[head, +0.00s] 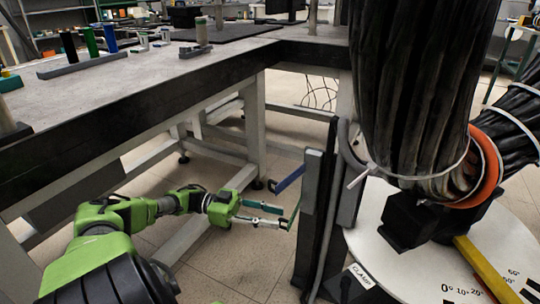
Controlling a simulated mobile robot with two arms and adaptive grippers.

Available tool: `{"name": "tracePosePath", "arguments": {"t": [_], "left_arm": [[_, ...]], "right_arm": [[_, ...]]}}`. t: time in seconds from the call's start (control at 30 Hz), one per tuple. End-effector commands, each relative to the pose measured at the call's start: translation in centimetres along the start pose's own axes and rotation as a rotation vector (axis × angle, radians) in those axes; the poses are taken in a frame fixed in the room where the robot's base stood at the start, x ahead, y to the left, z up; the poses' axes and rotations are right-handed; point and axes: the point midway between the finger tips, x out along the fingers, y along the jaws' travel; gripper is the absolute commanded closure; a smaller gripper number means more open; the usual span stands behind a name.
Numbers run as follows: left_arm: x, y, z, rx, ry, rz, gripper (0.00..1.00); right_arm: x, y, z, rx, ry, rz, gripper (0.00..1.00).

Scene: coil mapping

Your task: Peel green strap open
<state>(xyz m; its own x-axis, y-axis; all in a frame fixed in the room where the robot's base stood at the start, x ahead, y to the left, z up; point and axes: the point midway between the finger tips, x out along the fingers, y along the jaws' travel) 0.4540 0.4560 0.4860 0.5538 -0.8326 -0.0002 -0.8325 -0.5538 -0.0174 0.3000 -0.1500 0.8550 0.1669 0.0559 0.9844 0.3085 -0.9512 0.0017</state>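The green strap (295,214) sticks out to the left from a dark upright post, below a blue strap (289,179). My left gripper (284,217) reaches in from the left, with its two slim fingers apart. Its fingertips are right at the green strap's free end. I cannot tell whether they touch it or whether the strap end lies between them. The strap's fixed end at the post is hard to make out. My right gripper is not in view.
The post (313,205) stands beside a thick black cable bundle (415,85) with an orange ring (490,165), over a round white angle-marked plate (425,275). A workbench (140,90) with bottles and tools fills the upper left. Open floor lies below my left gripper.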

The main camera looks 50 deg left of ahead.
Motion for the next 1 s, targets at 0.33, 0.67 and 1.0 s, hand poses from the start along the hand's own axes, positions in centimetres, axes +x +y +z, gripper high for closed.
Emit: {"name": "tracePosePath", "arguments": {"t": [0.33, 0.67, 1.0], "left_arm": [[0.1, -0.2, -0.2, 0.002, 0.005, -0.004, 0.76], [-0.8, -0.1, -0.1, 0.000, 0.003, -0.003, 0.76], [-5.7, -0.2, 0.0, 0.000, 0.003, -0.003, 0.76]], "right_arm": [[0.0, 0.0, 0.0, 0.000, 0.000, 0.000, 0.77], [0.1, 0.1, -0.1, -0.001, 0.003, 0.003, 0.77], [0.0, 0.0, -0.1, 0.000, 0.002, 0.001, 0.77]]}}
